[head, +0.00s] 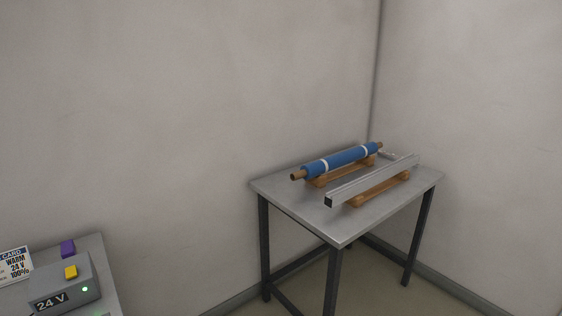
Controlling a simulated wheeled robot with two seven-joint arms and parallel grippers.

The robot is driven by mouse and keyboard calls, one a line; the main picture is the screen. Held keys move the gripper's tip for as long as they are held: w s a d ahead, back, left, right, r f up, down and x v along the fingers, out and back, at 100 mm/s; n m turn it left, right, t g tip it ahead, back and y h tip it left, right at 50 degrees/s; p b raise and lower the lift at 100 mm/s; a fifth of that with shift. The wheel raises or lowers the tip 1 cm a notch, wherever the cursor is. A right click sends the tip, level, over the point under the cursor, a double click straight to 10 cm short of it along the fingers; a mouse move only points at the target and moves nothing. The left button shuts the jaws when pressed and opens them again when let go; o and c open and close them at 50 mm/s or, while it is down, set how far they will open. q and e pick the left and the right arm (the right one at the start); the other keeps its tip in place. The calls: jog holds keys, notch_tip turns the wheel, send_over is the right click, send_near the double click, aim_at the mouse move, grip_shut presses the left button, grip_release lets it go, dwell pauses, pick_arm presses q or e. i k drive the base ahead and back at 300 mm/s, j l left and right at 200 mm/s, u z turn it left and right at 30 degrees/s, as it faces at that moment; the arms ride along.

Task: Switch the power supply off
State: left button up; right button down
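The power supply (73,290) is a grey box at the lower left, cut by the bottom edge of the head view. Neither of my grippers is in view.
A metal table (275,187) in the corner bears a blue roll (338,161) and a metal bar (370,181) on wooden supports. Floor shows between the two surfaces.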

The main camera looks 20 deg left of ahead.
aim_at(71, 272)
jog(key=i+u, duration=0.15)
jog(key=u, duration=0.35)
jog(key=i+u, duration=0.15)
jog(key=u, duration=0.3)
jog(key=i+l+u, duration=0.15)
jog(key=u, duration=0.35)
jog(key=i+l+u, duration=0.15)
jog(key=u, duration=0.35)
jog(key=i+l+u, duration=0.1)
jog(key=u, duration=0.35)
jog(key=l+u, duration=0.3)
jog(key=u, duration=0.2)
jog(key=i+l+u, duration=0.2)
jog(key=u, duration=0.2)
jog(key=i+l+u, duration=0.1)
jog(key=l+u, duration=0.35)
jog(key=i+l+u, duration=0.1)
jog(key=l+u, duration=0.6)
jog(key=u, duration=0.15)
jog(key=l+u, duration=0.1)
jog(key=l, duration=0.2)
